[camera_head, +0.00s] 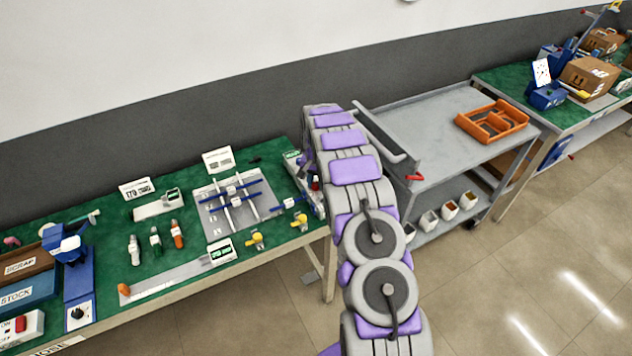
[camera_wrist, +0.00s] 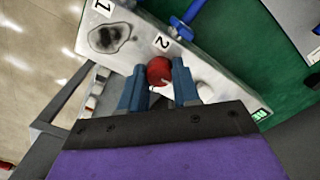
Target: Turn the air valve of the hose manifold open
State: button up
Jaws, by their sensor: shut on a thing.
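In the wrist view my gripper (camera_wrist: 159,80) has its two blue-grey fingers on either side of a round red knob (camera_wrist: 160,68), shut on it. The knob stands on a pale panel (camera_wrist: 210,78) with labels "1" and "2"; label "2" is just beyond the knob. A blue part (camera_wrist: 188,18) sits at the panel's far edge. I cannot read which fitting is the air valve or how far it is turned. In the head view my arm hides the gripper and most of the panel.
The green-topped bench (camera_head: 105,260) carries a grey plate with blue-and-white bars (camera_head: 232,203), small yellow fittings (camera_head: 299,221) and several bottles. A grey cart (camera_head: 425,125) with an orange tray (camera_head: 491,121) stands close to my arm's right. The floor at the lower right is clear.

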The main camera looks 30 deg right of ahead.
jog(key=shift+r, duration=0.1)
jog(key=m+p, duration=0.3)
jog(key=m, duration=0.1)
jog(key=shift+w+r, duration=0.1)
jog(key=shift+r, duration=0.05)
jog(key=m+p, duration=0.4)
jog(key=m, duration=0.1)
jog(key=shift+m, duration=0.3)
jog(key=m+p, duration=0.3)
jog(key=shift+m, duration=0.3)
jog(key=shift+m+p, duration=1.2)
jog(key=shift+m, duration=1)
jog(key=shift+w, duration=0.1)
jog(key=o, duration=0.8)
jog(key=shift+c, duration=0.2)
jog(key=o, duration=0.3)
jog(key=shift+f, duration=0.2)
